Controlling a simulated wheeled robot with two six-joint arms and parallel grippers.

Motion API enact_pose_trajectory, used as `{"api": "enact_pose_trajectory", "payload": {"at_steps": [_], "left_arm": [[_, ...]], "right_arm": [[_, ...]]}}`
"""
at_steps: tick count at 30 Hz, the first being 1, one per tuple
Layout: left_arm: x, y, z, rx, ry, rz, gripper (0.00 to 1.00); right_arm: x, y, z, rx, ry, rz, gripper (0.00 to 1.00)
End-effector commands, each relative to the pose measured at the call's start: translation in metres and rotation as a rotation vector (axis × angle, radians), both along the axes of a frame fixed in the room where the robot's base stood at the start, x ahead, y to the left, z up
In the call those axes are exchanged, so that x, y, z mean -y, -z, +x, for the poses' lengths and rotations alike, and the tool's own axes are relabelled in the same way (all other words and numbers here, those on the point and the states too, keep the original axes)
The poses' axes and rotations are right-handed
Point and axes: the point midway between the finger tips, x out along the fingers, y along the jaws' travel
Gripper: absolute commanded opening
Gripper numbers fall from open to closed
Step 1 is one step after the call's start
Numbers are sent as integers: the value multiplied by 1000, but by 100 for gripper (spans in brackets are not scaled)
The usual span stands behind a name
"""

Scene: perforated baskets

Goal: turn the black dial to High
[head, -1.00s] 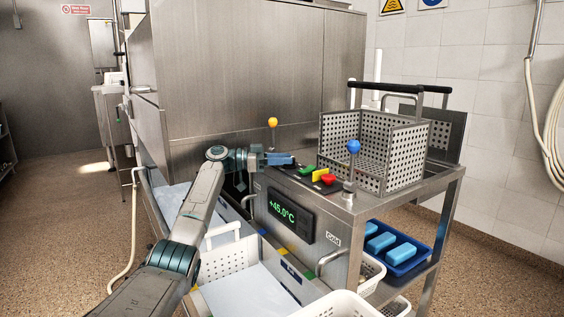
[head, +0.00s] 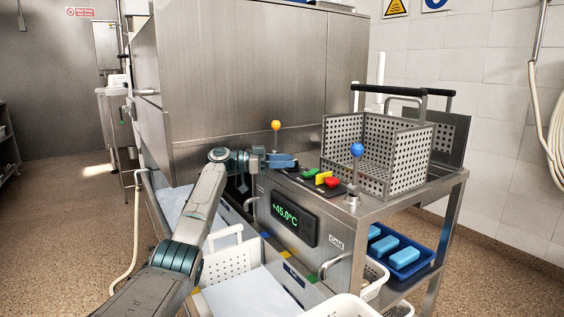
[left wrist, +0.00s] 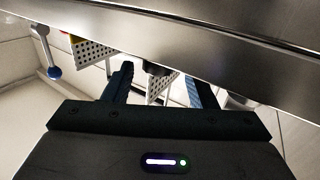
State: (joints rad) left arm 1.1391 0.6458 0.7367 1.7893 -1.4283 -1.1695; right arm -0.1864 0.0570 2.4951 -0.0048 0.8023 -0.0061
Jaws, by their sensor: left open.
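My left gripper (head: 284,160) reaches in from the left over the back left end of the steel cart top, near the colored switches. In the left wrist view, which looks upside down, its two dark blue fingers (left wrist: 158,78) stand apart with a gap between them. A small round black piece, likely the black dial (left wrist: 157,68), shows between the fingertips at the steel edge. I cannot tell whether the fingers touch it. Its markings and setting are not readable. In the head view I cannot make out the dial near the gripper. My right gripper is in neither view.
Beside the gripper are green (head: 310,173), yellow (head: 323,178) and red (head: 333,183) switches. A yellow-ball lever (head: 276,125) and a blue-ball lever (head: 357,150) stand up nearby. A perforated basket (head: 405,160) sits to the right. The display (head: 293,219) reads +45.0°C.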

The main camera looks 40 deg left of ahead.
Motion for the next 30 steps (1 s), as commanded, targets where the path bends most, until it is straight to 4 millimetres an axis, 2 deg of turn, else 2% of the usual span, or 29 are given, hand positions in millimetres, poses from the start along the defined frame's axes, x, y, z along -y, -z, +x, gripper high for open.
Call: {"api": "enact_pose_trajectory", "payload": {"at_steps": [7,9,20,30], "left_arm": [[-6,-43,-3,5,-7,2,52],[-2,-34,-10,2,-8,6,52],[24,-39,-47,2,-5,6,52],[53,-44,-92,1,-4,6,52]], "right_arm": [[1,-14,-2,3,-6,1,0],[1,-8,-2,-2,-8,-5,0],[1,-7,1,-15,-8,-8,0],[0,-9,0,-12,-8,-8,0]]}}
